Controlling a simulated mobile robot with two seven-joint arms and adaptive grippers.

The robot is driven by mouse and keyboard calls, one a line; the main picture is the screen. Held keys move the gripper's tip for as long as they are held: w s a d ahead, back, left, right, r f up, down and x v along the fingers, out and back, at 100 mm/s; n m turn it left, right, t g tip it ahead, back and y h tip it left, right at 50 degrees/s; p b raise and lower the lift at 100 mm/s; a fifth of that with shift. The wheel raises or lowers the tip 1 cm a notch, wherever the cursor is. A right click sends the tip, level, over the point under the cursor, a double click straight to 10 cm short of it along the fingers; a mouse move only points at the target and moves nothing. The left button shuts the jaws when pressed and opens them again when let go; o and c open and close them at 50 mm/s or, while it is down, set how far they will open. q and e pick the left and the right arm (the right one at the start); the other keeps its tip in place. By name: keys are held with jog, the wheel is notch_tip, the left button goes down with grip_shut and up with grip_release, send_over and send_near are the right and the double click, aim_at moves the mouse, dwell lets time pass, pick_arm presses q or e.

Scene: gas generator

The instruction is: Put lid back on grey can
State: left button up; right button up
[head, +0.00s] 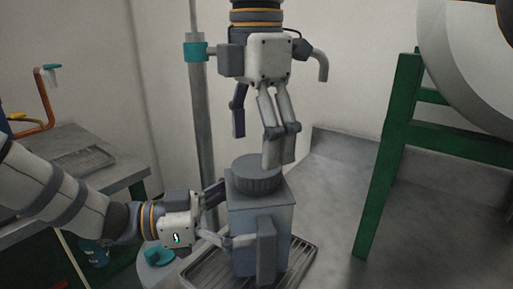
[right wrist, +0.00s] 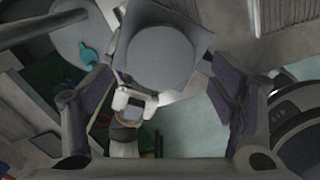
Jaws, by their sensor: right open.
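The grey can (head: 249,225) is a square metal can and stands upright over a ribbed tray. Its round, dark grey lid (head: 258,175) sits on top of the can; I cannot tell whether it is fully seated. In the right wrist view the lid (right wrist: 160,57) is a disc over the can's square top (right wrist: 195,27). My right gripper (head: 261,130) is open and empty, pointing down just above the lid, its fingers apart. My left gripper (head: 238,220) comes in from the left, with one finger along the can's front face and the other passing behind it, clasping the can.
The ribbed tray (head: 303,258) lies under the can on a grey bench (head: 335,200). A teal cap (head: 158,256) rests on a round surface at lower left. A grey pole (head: 200,120) stands behind. A green frame (head: 390,150) and large tank (head: 470,60) are at right.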

aim_at(257, 165)
jog(key=shift+f, duration=1.75)
